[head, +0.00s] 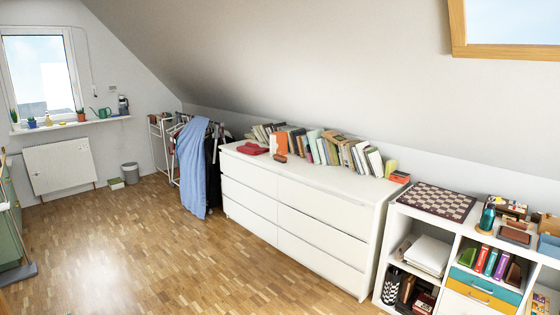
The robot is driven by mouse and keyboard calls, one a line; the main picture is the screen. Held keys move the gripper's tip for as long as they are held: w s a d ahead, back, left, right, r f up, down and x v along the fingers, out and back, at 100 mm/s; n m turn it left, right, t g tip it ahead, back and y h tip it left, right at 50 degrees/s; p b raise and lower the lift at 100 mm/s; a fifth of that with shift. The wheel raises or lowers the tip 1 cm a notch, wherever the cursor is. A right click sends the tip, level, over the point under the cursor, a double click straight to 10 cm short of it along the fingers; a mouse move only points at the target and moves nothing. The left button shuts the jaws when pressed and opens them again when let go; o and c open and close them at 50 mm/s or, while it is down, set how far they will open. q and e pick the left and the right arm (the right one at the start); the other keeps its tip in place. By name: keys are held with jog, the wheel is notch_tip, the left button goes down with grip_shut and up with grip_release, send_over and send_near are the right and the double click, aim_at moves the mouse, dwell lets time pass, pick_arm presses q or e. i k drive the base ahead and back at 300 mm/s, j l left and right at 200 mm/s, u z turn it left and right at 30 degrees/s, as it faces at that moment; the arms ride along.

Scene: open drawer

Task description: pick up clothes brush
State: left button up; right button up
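I cannot make out a clothes brush for certain. A small brown block-like item (514,233) lies on top of the white cube shelf (390,240) at the right; it is too small to tell what it is. A white dresser (262,190) with several drawers stands in the middle, and its drawers look shut. Neither of my grippers is in view.
Many books (345,152) and a folded red cloth (252,149) lie on the dresser. A chessboard (436,202) and a teal bottle (487,217) top the shelf. A clothes rack with a blue cloth (192,160) stands left of the dresser. The wooden floor (130,250) is mostly clear.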

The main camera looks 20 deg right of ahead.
aim_at(278, 158)
jog(key=i+l, duration=0.1)
jog(key=i, duration=0.8)
jog(key=l+z, duration=0.05)
